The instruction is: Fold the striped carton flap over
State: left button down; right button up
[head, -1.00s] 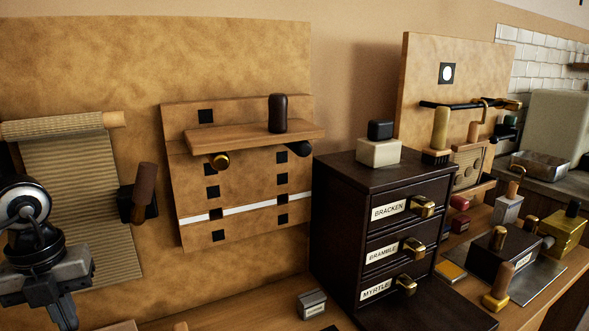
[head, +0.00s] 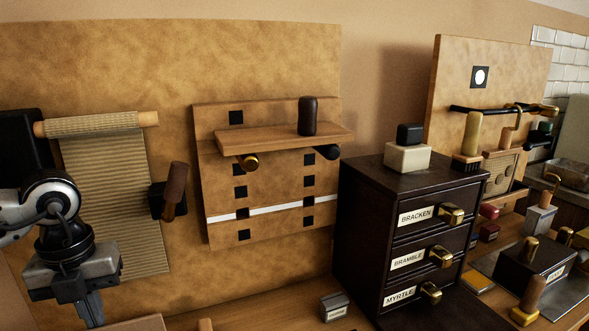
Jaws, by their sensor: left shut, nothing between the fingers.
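I cannot make out a striped carton flap in this view. My left gripper (head: 88,314) is at the lower left, pointing down, with its fingers shut and empty. It hangs in front of the lower left part of the ribbed blind, and its tips are close to the bottom edge of the picture. A tan edge (head: 137,324) shows just right of the fingertips, cut off by the frame; I cannot tell what it belongs to. My right gripper is out of view.
A ribbed blind (head: 115,200) hangs on the tan wall panel beside a brown lever (head: 174,190). A wooden shelf (head: 270,140) juts out right of it. A dark drawer cabinet (head: 365,240) stands on the counter (head: 265,312).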

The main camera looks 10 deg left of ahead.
pick_arm(q)
jog(key=shift+s, duration=0.15)
jog(key=shift+s+d, duration=0.35)
jog(key=shift+s, duration=0.15)
dwell(0.4)
jog(key=shift+s+d+f+b, duration=0.1)
jog(key=shift+s+d+b, duration=0.2)
jog(key=shift+s, duration=0.4)
jog(key=shift+s+d+f+b, duration=0.2)
jog(key=shift+s+d+b, duration=0.15)
jog(key=shift+s, duration=0.15)
